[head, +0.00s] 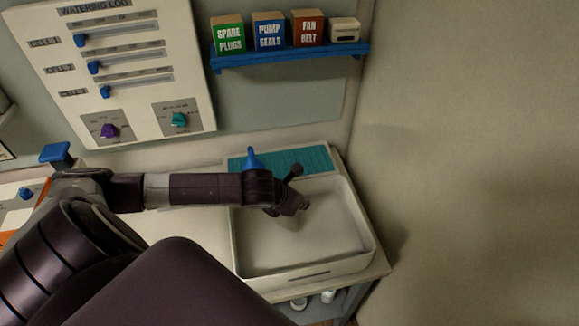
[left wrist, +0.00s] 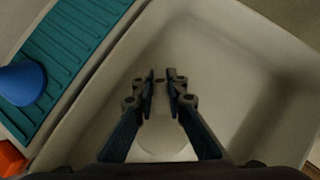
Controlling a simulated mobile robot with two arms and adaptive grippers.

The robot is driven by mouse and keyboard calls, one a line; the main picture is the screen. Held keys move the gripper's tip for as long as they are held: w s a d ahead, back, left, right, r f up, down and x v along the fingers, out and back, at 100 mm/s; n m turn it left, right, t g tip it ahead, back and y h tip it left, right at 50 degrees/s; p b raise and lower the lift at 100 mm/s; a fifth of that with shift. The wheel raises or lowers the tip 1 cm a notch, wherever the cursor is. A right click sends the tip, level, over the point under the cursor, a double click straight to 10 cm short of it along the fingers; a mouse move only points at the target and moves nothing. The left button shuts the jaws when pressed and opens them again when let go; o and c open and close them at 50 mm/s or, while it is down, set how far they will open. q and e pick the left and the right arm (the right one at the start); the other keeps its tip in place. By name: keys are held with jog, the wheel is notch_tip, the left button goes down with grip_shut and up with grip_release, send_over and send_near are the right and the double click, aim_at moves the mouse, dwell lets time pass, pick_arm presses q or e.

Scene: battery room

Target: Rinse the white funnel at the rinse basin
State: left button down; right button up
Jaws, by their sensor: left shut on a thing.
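My left gripper (head: 298,203) reaches in from the left over the white rinse basin (head: 303,275). In the left wrist view its fingertips (left wrist: 165,76) are close together on the pale white funnel (left wrist: 165,140), which shows between the fingers. In the head view the funnel (head: 284,222) is a small pale shape under the gripper, hard to tell from the basin. It hangs within the basin outline; whether it touches the floor I cannot tell. The basin wall also shows in the left wrist view (left wrist: 105,75). My right gripper is not in view.
A teal ribbed mat (head: 310,160) lies behind the basin, with a blue cone (left wrist: 22,82) on it. An orange object (left wrist: 12,160) is partly visible nearby. A blue shelf (head: 285,57) with small boxes and a watering log panel (head: 125,75) are on the wall.

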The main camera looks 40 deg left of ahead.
pick_arm(q)
notch_tip(320, 180, up, 3)
jog(key=shift+f+p, duration=0.2)
jog(key=shift+p, duration=0.8)
jog(key=shift+r, duration=0.15)
notch_tip(320, 180, up, 10)
dwell(2.0)
notch_tip(320, 180, up, 4)
dwell(0.4)
dwell(0.6)
